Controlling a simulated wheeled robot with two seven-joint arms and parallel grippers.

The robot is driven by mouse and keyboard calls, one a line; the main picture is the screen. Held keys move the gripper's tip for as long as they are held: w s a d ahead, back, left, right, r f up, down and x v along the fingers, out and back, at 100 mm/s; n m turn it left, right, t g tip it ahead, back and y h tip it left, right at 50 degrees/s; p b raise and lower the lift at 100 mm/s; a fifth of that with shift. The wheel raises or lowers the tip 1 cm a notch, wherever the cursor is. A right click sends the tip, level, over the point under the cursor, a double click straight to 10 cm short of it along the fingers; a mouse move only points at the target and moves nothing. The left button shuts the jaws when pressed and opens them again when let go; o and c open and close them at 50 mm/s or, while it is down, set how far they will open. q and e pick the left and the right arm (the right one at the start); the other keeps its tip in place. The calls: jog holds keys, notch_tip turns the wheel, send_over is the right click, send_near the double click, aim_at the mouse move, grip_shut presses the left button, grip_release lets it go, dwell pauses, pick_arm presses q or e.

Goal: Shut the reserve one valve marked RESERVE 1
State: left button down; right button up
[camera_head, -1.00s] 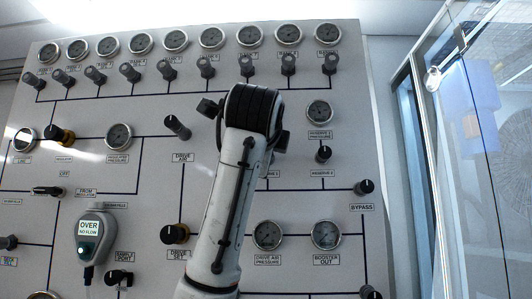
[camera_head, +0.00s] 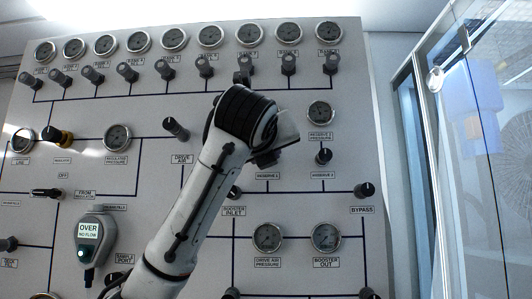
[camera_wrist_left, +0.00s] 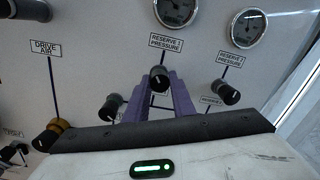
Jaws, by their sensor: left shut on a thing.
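The RESERVE 1 valve is a black knob (camera_wrist_left: 159,78) below the gauge labelled RESERVE 1 PRESSURE (camera_wrist_left: 173,12) in the left wrist view. My left gripper (camera_wrist_left: 160,88) has its purple fingers on both sides of this knob and is shut on it. In the head view my left arm covers the knob and the fingers; the RESERVE 1 label (camera_head: 267,176) shows just below my wrist. My right gripper is in neither view.
The RESERVE 2 knob (camera_wrist_left: 227,92) is close on the right, also in the head view (camera_head: 323,156). Another black knob (camera_wrist_left: 113,109) is at lower left. The BYPASS knob (camera_head: 364,190) is further right. A glass door (camera_head: 470,150) stands right of the panel.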

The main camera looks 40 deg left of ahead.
pick_arm(q)
jog(key=shift+w+f+m, duration=0.1)
jog(key=shift+m, duration=1.75)
jog(key=shift+f+m, duration=0.1)
jog(key=shift+m, duration=1.75)
jog(key=c, duration=1.5)
grip_release()
jog(key=shift+c, duration=0.2)
jog(key=shift+r, duration=0.15)
jog(key=b+v, duration=0.2)
jog(key=v, duration=0.8)
jog(key=shift+s+b, duration=0.25)
jog(key=shift+b, duration=0.05)
